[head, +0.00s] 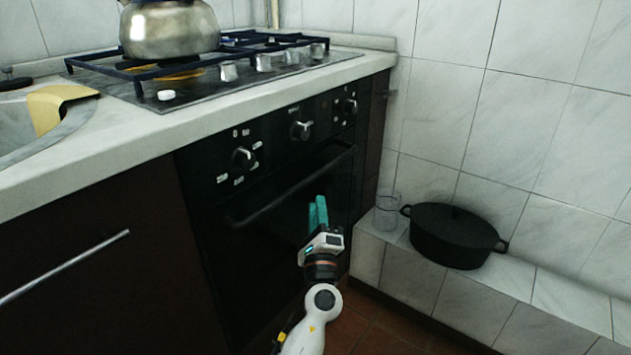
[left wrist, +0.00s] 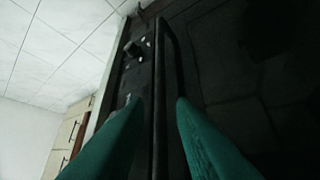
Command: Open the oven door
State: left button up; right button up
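The oven (head: 275,200) is built in under the counter, with a black front and a dark door (head: 270,260) that looks closed. Its long black handle (head: 290,190) slants across the top of the door. My left gripper (head: 318,200), with teal fingers, is in front of the door, below the right half of the handle in the head view. In the left wrist view, its fingers (left wrist: 158,102) are apart with nothing held. A dark bar, seemingly the handle (left wrist: 159,80), runs lengthwise in the gap between them; contact cannot be told. My right gripper is not in view.
Knobs (head: 301,130) line the panel above the handle. A kettle (head: 168,30) stands on the gas hob (head: 215,75). A black pot (head: 452,237) and a clear glass (head: 387,212) stand on the tiled ledge (head: 520,278) at right. Brown floor (head: 375,335) shows below.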

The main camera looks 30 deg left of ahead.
aim_at(316, 172)
pick_arm(q)
jog(key=x, duration=0.9)
jog(key=shift+w+a, duration=0.25)
jog(key=shift+w, duration=0.05)
grip_shut()
